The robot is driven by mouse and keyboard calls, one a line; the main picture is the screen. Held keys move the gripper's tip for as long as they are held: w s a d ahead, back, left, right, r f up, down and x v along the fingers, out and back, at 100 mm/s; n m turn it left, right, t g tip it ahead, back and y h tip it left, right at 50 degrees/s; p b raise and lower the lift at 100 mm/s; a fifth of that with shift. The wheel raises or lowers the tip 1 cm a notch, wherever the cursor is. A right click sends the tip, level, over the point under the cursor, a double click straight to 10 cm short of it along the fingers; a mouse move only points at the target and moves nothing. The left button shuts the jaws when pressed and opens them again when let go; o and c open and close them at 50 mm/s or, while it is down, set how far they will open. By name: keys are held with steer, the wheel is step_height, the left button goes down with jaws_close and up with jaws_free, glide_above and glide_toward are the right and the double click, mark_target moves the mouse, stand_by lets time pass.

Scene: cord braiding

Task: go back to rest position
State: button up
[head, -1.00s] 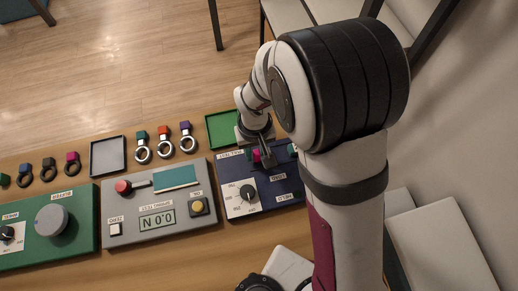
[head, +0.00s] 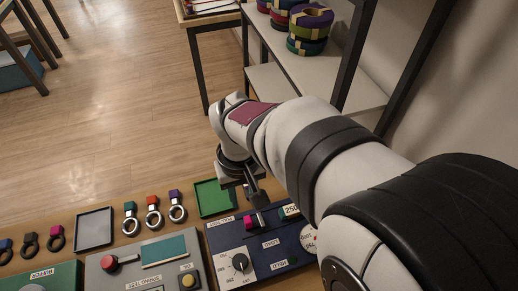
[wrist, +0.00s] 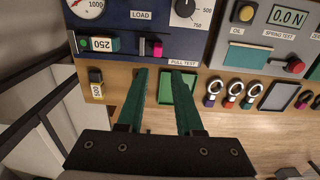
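My gripper (head: 252,188) hangs above the back edge of the blue pull test panel (head: 228,241) in the head view. In the wrist view my gripper (wrist: 158,75) has its two dark green fingers apart, with nothing between them. The panel (wrist: 120,32) carries a dial, a knob and a small magenta piece (wrist: 158,49), which stands beyond the fingertips, apart from them. The magenta piece also shows in the head view (head: 248,222).
A green tray (head: 214,198) lies behind the panel. Several ringed pieces and a grey tray (head: 94,229) are to the left, behind the grey spring test panel (head: 120,279). A shelf with coiled cords (head: 308,30) stands at the back right.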

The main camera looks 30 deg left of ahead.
step_height(320, 180, up, 3)
steer(key=shift+r, duration=0.15)
